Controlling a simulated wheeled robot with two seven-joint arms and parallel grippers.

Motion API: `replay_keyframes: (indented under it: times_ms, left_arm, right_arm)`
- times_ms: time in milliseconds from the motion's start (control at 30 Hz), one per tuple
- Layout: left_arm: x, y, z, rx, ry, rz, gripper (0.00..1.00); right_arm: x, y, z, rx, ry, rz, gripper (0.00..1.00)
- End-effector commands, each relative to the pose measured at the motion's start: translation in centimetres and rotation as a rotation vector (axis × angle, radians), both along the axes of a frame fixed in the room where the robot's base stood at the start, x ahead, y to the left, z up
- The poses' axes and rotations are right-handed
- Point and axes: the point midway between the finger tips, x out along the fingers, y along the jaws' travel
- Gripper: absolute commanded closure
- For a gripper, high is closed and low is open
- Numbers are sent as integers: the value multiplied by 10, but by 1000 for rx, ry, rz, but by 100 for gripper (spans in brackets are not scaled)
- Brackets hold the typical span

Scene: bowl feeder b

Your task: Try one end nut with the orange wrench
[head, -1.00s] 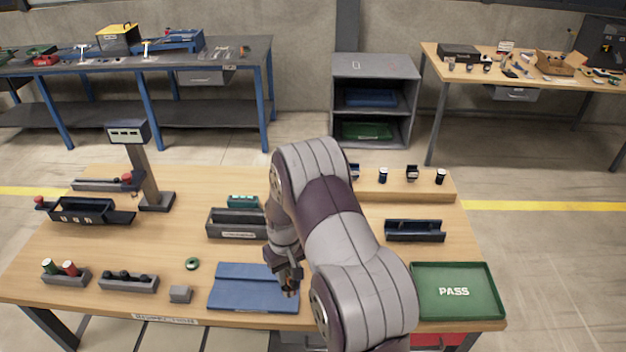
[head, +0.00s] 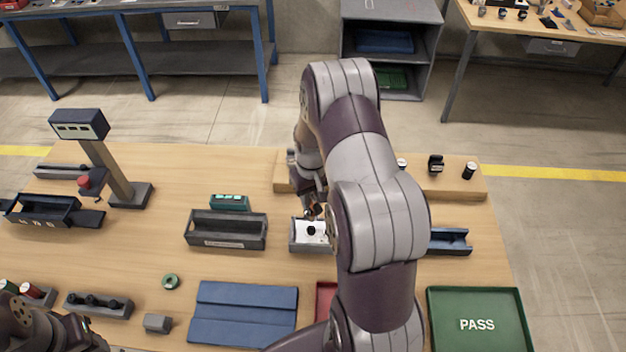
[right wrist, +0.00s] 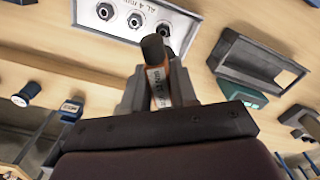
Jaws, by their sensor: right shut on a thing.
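The orange wrench (right wrist: 159,88) is upright between the fingers of my right gripper in the right wrist view, with a dark tip and a white label. My right gripper (head: 314,208) is shut on it, above the back of a white-faced tray (head: 298,238). The right wrist view shows dark nuts (right wrist: 135,19) in a row on that tray's white face, just beyond the wrench tip; the tip looks apart from them, but contact is unclear. My right arm hides the tray's right part in the head view. My left gripper (head: 82,335) shows partly at the lower left; its fingers are unclear.
A grey bin (head: 226,243) stands left of the nut tray. A blue mat (head: 243,330) lies in front, beside a partly hidden red tray (head: 325,300). A green PASS tray (head: 478,300) is at right. A wooden rack (head: 285,186) runs behind; a display post (head: 112,172) stands at left.

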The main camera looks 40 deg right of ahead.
Motion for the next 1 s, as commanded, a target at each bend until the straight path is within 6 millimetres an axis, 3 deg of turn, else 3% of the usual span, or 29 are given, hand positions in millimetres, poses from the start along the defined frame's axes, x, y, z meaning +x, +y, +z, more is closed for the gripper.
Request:
replay_keyframes:
  times_ms: [267, 700, 1000]
  left_arm:
    - [0, 0, 2, 0, 1, 0, 57]
    - [-1, 0, -30, 0, 0, 0, 57]
    - [-1, 0, -29, 0, 0, 0, 57]
  right_arm:
    - [-1, 0, 1, -1, 0, 0, 100]
    - [-1, 1, -43, -1, -1, 0, 100]
    - [-1, 1, -44, -1, -1, 0, 100]
